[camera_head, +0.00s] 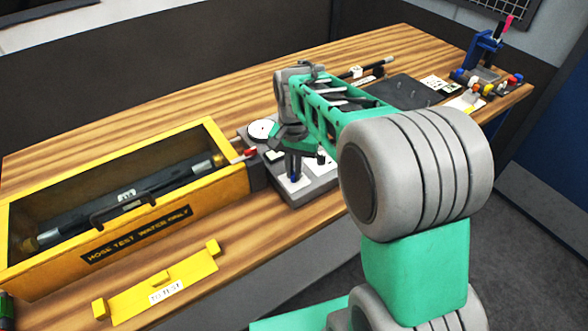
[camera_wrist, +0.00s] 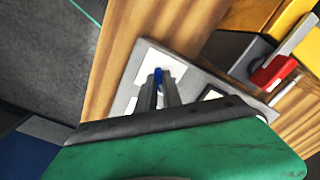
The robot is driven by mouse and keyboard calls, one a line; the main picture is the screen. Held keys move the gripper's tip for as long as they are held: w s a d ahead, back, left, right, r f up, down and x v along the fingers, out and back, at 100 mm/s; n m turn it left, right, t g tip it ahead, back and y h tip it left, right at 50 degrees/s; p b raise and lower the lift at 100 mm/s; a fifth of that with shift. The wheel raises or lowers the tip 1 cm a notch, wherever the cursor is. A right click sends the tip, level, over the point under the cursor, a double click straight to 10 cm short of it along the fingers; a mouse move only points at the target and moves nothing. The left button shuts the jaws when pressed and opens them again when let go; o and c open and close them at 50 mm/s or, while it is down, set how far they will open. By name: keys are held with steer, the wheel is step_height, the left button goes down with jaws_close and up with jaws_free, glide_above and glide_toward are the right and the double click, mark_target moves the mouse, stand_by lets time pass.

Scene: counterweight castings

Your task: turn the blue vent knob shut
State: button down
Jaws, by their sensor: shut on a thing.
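The blue vent knob (camera_wrist: 158,75) shows between my fingertips in the wrist view, over a white label plate (camera_wrist: 147,88) on a grey panel. My gripper (camera_wrist: 161,84) is shut on the knob from above. In the head view my gripper (camera_head: 294,174) points down at the same white plate on the grey panel (camera_head: 312,192); the knob itself is mostly hidden there by my fingers. I cannot tell the knob's angle.
A yellow box (camera_head: 222,184) holding a dark hose stands left of the panel. A red part (camera_wrist: 273,72) is beside the panel. A yellow bar (camera_head: 155,288) lies in front of the box. A blue vise-like stand (camera_head: 481,50) is at the far right.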

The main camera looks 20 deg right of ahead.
steer(key=m, duration=0.3)
steer(key=shift+m, duration=2.3)
steer(key=c, duration=1.5)
jaws_free()
steer(key=shift+r, duration=0.1)
step_height(320, 180, up, 8)
steer(key=shift+f+b, duration=0.2)
steer(key=shift+b, duration=0.3)
